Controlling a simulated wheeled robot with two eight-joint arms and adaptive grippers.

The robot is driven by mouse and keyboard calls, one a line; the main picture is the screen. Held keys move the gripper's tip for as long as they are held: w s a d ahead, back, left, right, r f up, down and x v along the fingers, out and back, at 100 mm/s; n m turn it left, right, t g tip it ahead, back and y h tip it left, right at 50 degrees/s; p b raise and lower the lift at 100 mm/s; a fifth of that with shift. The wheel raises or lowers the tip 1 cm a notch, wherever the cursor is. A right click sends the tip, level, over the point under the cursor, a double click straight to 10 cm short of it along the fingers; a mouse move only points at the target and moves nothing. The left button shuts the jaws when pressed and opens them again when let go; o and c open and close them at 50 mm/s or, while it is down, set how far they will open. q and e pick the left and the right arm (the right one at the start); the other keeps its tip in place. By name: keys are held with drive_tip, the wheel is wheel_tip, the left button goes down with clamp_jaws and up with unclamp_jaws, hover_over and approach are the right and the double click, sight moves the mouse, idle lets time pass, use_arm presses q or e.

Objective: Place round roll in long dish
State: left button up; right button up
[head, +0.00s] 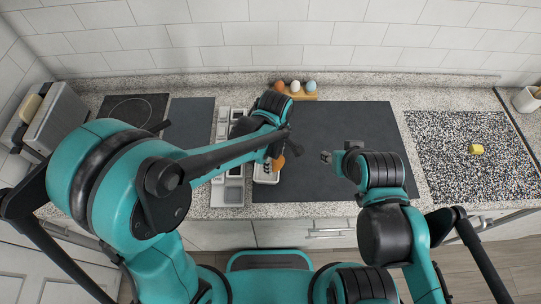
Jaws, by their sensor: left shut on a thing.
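The long dish (262,178) is pale with dark marks and lies on the counter just left of the picture's middle. My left arm hides its far part. The round roll (279,163) is a small orange-brown thing, partly hidden by my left gripper (284,153). My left gripper is shut on it, over or beside the dish's right edge; I cannot tell whether roll and dish touch. My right gripper (327,157) is over the dark mat, to the right of the roll. It is too small to tell whether its jaws are open.
A dark mat (340,120) covers the middle counter, mostly clear. A compartment tray (229,196) is left of the dish. An egg holder (298,96) stands at the back. A speckled mat (440,150) with a yellow cube (476,149) is at right. A toaster (55,125) is at left.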

use_arm(q)
drive_tip(key=w+f, duration=0.1)
drive_tip(key=w, duration=0.1)
drive_tip(key=w+a+f, duration=0.1)
drive_tip(key=w, duration=0.1)
drive_tip(key=w+a+f, duration=0.1)
drive_tip(key=w+f, duration=0.1)
drive_tip(key=shift+w+b, duration=0.15)
drive_tip(key=shift+b, duration=0.25)
drive_tip(key=shift+f+b, duration=0.45)
drive_tip(key=shift+f, duration=1.55)
drive_tip(key=shift+f, duration=0.1)
drive_tip(key=o, duration=1.1)
